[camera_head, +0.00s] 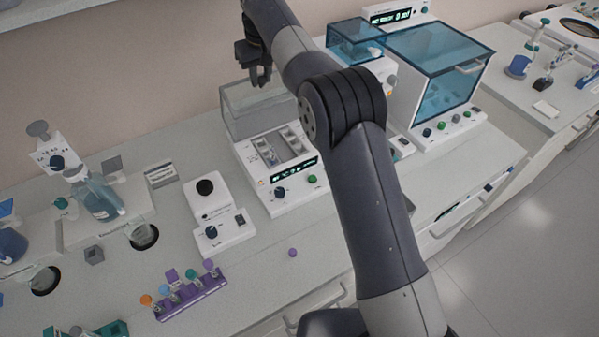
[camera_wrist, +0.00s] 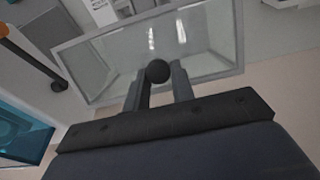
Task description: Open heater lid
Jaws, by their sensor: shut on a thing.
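The heater (camera_head: 299,201) is a white box with a small display, a dark knob and a green knob, in the middle of the bench in the head view. Its clear grey lid (camera_head: 240,122) stands raised at the back, and the slotted wells in front of it are uncovered. My gripper (camera_head: 261,80) is at the top edge of the lid. In the wrist view the gripper (camera_wrist: 158,88) is shut on the lid's round black knob (camera_wrist: 157,71), with the glass lid (camera_wrist: 105,62) spread beyond it. The knob is not distinguishable in the head view.
A blue-lidded machine (camera_head: 440,75) stands to the right, partly behind my arm. A small white device (camera_head: 222,230) sits left of the heater. A purple tube rack (camera_head: 192,293) lies in front. The wall is close behind the lid. Bench front is mostly clear.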

